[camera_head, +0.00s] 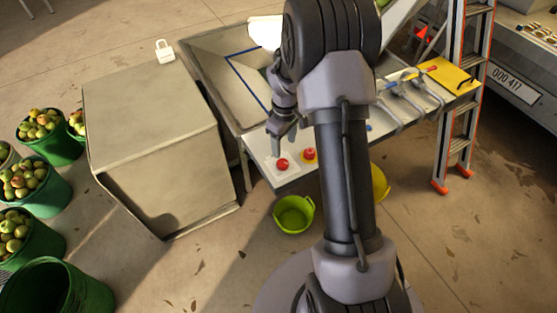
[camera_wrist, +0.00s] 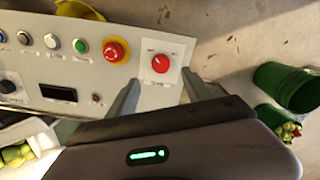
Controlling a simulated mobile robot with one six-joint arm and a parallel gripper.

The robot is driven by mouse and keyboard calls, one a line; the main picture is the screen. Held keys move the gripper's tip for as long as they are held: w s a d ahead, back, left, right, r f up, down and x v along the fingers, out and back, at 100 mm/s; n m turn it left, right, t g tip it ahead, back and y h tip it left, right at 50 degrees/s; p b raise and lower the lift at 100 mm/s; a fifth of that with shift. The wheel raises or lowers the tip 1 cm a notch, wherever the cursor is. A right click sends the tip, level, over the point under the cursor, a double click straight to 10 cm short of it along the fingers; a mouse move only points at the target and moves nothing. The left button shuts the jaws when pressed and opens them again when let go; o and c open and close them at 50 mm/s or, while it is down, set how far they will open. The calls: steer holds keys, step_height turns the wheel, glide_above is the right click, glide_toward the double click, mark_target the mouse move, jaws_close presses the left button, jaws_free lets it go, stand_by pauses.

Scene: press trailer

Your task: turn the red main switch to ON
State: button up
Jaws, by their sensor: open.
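The red main switch (camera_wrist: 160,63) is a round red knob on a white square plate at the end of the grey control panel. It also shows in the head view (camera_head: 283,165). My gripper (camera_wrist: 160,79) is open and empty, its two fingers pointing at the panel on either side of the plate's lower part. In the wrist view the knob appears between and just beyond the fingertips. In the head view my gripper (camera_head: 284,150) is just above and behind the knob. I cannot tell whether the fingers touch the panel. The plate's markings are too small to read.
A red emergency stop (camera_wrist: 114,50) on a yellow disc sits beside the switch. Green, white and blue buttons and a dark display (camera_wrist: 58,93) are further along the panel. A large beige box (camera_head: 155,120) stands left. A lime bucket (camera_head: 294,213) is on the floor below.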

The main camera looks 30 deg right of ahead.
mark_target(282, 163)
step_height(282, 163, down, 9)
steer(key=shift+w+a+f+b, duration=0.1)
steer(key=shift+b, duration=1.1)
jaws_close()
